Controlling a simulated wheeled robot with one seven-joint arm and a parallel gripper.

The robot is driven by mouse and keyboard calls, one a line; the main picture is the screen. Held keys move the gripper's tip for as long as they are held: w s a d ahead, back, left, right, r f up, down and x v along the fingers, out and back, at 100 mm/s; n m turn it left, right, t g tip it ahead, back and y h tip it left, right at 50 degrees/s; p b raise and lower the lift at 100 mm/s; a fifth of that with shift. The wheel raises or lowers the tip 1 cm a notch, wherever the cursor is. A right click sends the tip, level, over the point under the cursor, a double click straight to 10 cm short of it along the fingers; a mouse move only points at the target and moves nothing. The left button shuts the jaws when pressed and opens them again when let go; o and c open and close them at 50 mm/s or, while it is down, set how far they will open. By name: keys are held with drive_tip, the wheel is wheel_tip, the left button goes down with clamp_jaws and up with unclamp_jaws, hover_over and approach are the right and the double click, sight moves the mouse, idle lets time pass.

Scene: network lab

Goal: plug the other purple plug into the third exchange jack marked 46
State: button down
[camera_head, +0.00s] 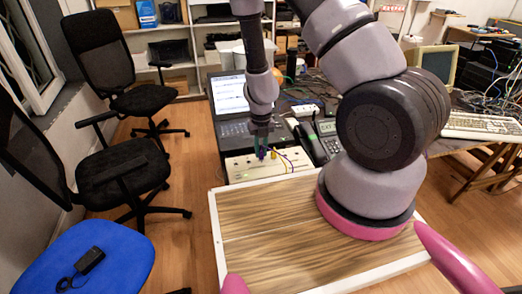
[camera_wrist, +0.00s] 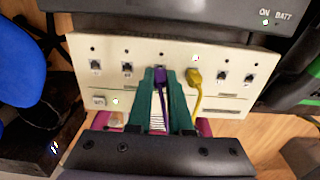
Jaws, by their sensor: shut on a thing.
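The exchange (camera_wrist: 85,52) is a cream box with a row of small dark jacks across its face; it also shows in the head view (camera_head: 238,170). The jack labels are too small to read. My gripper (camera_wrist: 161,74) has green fingers, shut on a purple plug (camera_wrist: 160,76) with a purple cable running back between them. The plug is at the third jack from the left, which the plug and fingertips mostly hide. I cannot tell whether it is fully seated. In the head view my gripper (camera_head: 262,150) reaches down to the box.
A yellow plug (camera_wrist: 193,77) sits in the jack just right of my fingers. A laptop (camera_head: 232,105) stands behind the exchange and a desk phone (camera_head: 321,140) to its right. A wood-topped board (camera_head: 265,215) lies in front, with chairs at left.

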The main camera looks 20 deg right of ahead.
drive_tip(key=shift+f, duration=0.25)
idle(0.3)
drive_tip(key=c, duration=0.8)
unclamp_jaws()
drive_tip(key=shift+o, duration=0.2)
wheel_tip(320, 180, up, 11)
